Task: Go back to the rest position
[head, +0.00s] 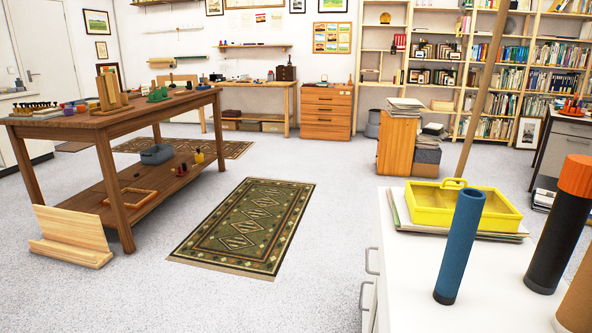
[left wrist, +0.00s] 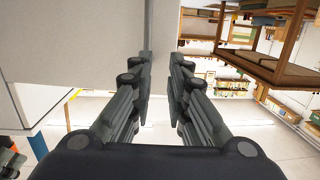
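My left gripper (left wrist: 161,62) shows in the left wrist view. Its two dark fingers stand apart with a gap between them, and nothing is held in it. A plain grey-white surface fills the upper left behind the fingers.
A white cabinet (head: 400,290) at the lower right bears a yellow tray (head: 428,215), a blue tube (head: 460,246) and a dark orange-topped tube (head: 558,238). A wooden table (head: 135,118) stands left. A green rug (head: 250,222) lies on open floor between them.

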